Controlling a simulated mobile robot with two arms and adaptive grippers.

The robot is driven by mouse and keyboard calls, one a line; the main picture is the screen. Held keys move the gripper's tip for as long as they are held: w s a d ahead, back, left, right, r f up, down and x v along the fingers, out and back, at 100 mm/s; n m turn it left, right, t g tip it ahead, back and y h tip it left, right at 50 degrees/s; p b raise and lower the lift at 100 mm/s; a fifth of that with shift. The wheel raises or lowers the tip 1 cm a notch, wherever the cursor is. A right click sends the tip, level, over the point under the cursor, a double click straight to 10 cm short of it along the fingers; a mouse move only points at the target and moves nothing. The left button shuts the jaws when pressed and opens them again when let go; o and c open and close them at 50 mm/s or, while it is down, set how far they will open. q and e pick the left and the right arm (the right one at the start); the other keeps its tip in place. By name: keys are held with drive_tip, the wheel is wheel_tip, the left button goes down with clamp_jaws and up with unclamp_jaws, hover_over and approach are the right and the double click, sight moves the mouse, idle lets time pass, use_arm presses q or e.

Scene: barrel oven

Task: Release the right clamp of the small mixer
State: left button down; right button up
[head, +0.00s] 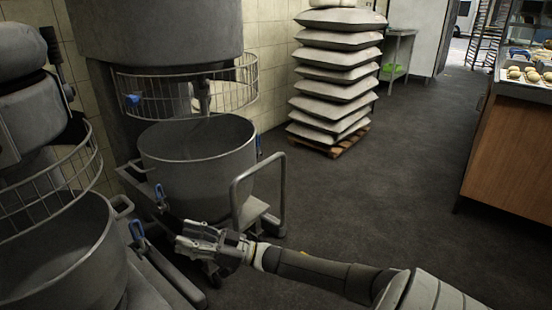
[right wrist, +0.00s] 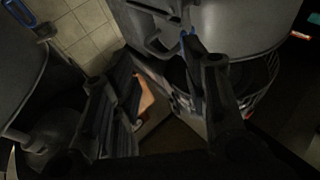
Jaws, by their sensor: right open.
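The smaller-looking mixer (head: 30,118) stands at the left edge of the head view, its grey bowl (head: 62,262) below a wire guard. My left gripper is not in view.
A larger mixer bowl (head: 198,160) on a wheeled carriage stands behind, with another blue clamp (head: 160,196) on its left. Its carriage handle rail (head: 281,190) rises close beyond my right gripper. Stacked sacks (head: 335,75) and a wooden counter (head: 510,150) stand farther off. Open floor lies between.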

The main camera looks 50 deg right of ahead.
drive_tip(key=s+d+f+m+g+h+p, duration=0.45)
drive_tip(key=f+h+p, duration=0.6)
drive_tip(key=p, duration=0.75)
drive_tip(key=s+a+f+g+h+p, duration=0.1)
drive_tip(key=s+a+f+g+p, duration=0.1)
drive_tip(key=s+p, duration=0.4)
drive_tip(key=s+a+f+g+h+p, duration=0.1)
drive_tip(key=s+f+g+p, duration=0.3)
drive_tip(key=s, duration=1.3)
drive_tip(key=a+f+p, duration=0.1)
drive_tip(key=p, duration=0.2)
drive_tip(key=shift+s+a+m, duration=0.15)
drive_tip(key=shift+s+m, duration=0.1)
drive_tip(key=shift+m, duration=0.1)
